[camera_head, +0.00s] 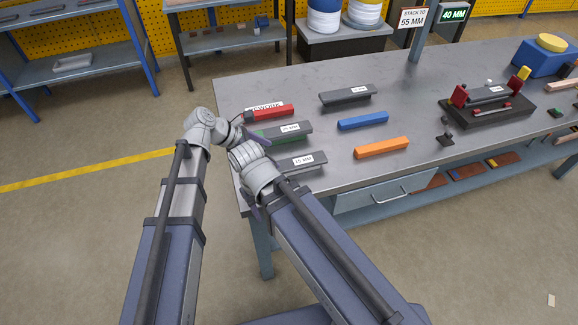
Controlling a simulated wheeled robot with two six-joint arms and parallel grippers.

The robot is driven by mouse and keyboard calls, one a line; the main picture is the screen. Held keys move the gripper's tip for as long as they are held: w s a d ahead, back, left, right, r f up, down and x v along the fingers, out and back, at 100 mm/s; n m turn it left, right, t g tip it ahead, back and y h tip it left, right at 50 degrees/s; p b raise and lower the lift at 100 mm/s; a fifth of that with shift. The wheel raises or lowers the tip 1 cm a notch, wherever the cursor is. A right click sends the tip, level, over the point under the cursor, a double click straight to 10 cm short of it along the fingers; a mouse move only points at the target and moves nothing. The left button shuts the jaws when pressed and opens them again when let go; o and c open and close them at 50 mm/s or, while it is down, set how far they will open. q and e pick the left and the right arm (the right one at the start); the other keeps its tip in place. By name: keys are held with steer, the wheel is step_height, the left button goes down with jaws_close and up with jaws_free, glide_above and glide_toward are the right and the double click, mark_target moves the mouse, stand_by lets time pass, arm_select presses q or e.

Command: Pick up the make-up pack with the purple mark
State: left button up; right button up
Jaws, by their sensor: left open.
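Three dark grey packs with white labels lie on the grey bench. One is at the back (347,95), one has a green side (285,132), and a front one (305,162) is partly hidden by my right arm. I cannot make out a purple mark on any of them. My left gripper (256,137) is at the bench's left end, close to the green-sided pack, open with nothing seen in it. Whether it touches that pack is unclear. My right arm's wrist is beside the front pack; its gripper (254,207) is mostly hidden.
A red bar (270,112) lies by a "REWORK" marking. A blue bar (363,121) and an orange bar (381,148) lie mid-bench. A black fixture (487,108) with red jaws stands at right, near a blue box (546,58). Bare bench (415,95) lies between.

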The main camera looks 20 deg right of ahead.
mark_target(289, 164)
arm_select(q)
steer(key=shift+d+f+b, duration=0.35)
steer(key=shift+d+f, duration=0.05)
steer(key=shift+f, duration=0.25)
steer(key=shift+d, duration=0.15)
steer(key=b+x, duration=0.2)
steer(key=x, duration=0.1)
steer(key=b+x, duration=0.1)
steer(key=shift+s+f+b, duration=0.35)
steer(key=shift+f, duration=0.1)
steer(key=shift+d+f, duration=0.2)
steer(key=shift+d, duration=0.1)
steer(key=shift+r, duration=0.1)
steer(key=shift+c, duration=0.3)
jaws_close()
